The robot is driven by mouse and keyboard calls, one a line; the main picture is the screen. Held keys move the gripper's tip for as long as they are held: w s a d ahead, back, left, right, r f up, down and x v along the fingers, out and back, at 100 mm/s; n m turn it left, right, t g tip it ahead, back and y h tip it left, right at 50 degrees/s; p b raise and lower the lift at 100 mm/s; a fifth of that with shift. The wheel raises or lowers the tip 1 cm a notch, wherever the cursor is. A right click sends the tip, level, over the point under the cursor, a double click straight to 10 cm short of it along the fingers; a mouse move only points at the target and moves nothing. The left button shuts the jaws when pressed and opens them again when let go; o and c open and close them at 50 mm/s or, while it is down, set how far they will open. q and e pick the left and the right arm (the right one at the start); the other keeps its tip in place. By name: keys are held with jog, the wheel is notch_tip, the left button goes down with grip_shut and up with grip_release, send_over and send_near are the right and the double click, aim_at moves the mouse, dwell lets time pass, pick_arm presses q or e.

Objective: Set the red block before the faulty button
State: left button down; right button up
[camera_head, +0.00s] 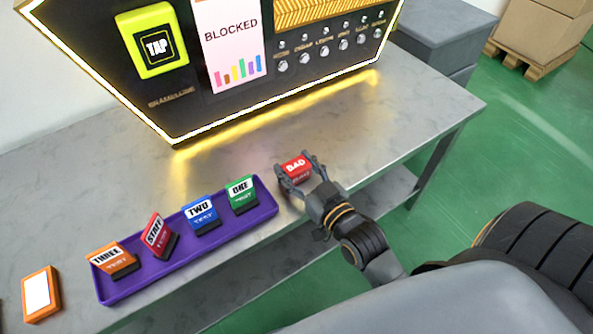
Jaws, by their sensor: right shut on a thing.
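The red block (295,167) is marked BAD and sits between the fingers of my right gripper (296,173), which is shut on it at the table's front part, right of the purple tray. Whether the block touches the table I cannot tell. The vending machine (180,103) stands at the back of the table with a lit yellow edge. Its row of small round buttons (324,51) runs along the lower right of the front, each with a small label above. The screen (231,38) reads BLOCKED. Which button is faulty I cannot tell. My left gripper is not in view.
A purple tray (190,247) holds cards marked THREE, STAFF, TWO and ONE. An orange-framed card (40,293) lies at the front left. A yellow TAP reader (156,47) is on the machine. The grey table (400,108) is clear between the machine and my gripper.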

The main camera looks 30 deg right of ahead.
jog(key=shift+f, duration=0.3)
jog(key=o, duration=1.2)
jog(key=shift+c, duration=0.2)
